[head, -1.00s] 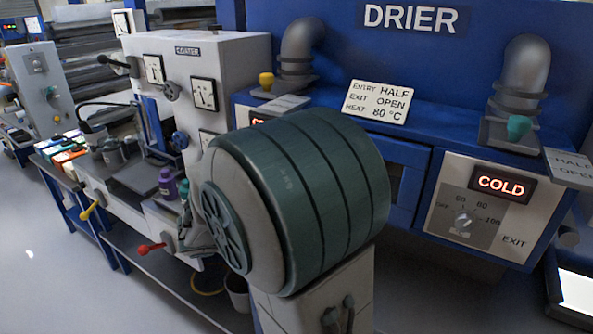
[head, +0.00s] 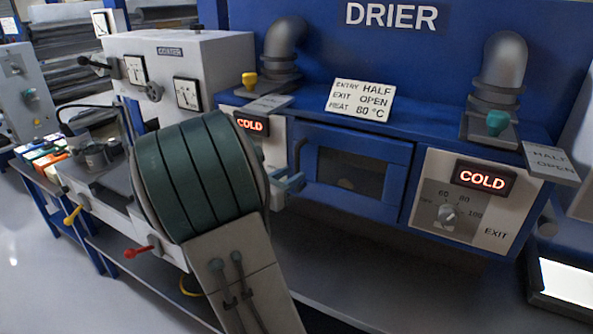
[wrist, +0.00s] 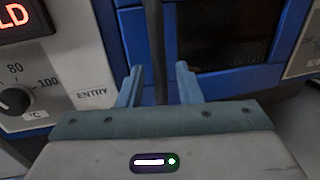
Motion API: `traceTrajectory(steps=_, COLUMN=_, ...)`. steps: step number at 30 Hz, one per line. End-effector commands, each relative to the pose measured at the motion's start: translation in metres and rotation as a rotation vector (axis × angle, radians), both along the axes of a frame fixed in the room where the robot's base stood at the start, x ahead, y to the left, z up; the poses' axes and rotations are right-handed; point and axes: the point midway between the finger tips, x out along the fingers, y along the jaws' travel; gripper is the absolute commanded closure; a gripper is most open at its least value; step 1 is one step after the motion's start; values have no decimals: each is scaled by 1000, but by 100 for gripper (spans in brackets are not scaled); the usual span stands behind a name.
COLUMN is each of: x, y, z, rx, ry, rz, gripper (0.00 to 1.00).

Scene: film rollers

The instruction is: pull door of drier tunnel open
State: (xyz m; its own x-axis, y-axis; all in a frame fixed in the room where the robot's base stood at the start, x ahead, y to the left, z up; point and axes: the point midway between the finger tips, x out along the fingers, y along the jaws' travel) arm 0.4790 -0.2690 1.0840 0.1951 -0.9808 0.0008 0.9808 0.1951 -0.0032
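The drier tunnel door (head: 352,172) is a blue panel with a dark window, and it looks closed in the drier's front. Its dark window also fills the upper right of the wrist view (wrist: 235,35). A dark upright handle bar (head: 298,157) is at the door's left side. My gripper (head: 290,182) is at that left side, by the lower part of the bar. In the wrist view the bar (wrist: 158,45) runs down between the two open blue fingertips (wrist: 158,85). The fingers show gaps on both sides of it; whether the bar is deep between them is unclear.
COLD panels flank the door, with the entry panel (head: 252,124) left and the exit panel (head: 482,190) right. A sign (head: 360,100) sits above the door. The coater (head: 190,65) stands left. A dark shelf (head: 400,275) lies below the door.

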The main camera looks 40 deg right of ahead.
Motion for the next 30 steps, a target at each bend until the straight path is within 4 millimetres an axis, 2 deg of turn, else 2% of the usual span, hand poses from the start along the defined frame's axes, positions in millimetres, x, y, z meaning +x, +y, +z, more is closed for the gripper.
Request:
traceTrajectory(steps=1, x=1, y=-9, z=1, rx=-1, ry=1, rz=-3, gripper=68)
traceTrajectory(steps=6, x=5, y=-26, z=0, rx=-1, ry=-1, rz=-1, gripper=68)
traceTrajectory(steps=17, x=6, y=-31, z=0, rx=1, ry=-1, rz=0, gripper=68)
traceTrajectory(steps=18, x=6, y=-31, z=0, rx=1, ry=-1, rz=0, gripper=74)
traceTrajectory(steps=21, x=6, y=-31, z=0, rx=1, ry=-1, rz=0, gripper=100)
traceTrajectory(steps=30, x=8, y=-28, z=0, rx=1, ry=-1, rz=13, gripper=100)
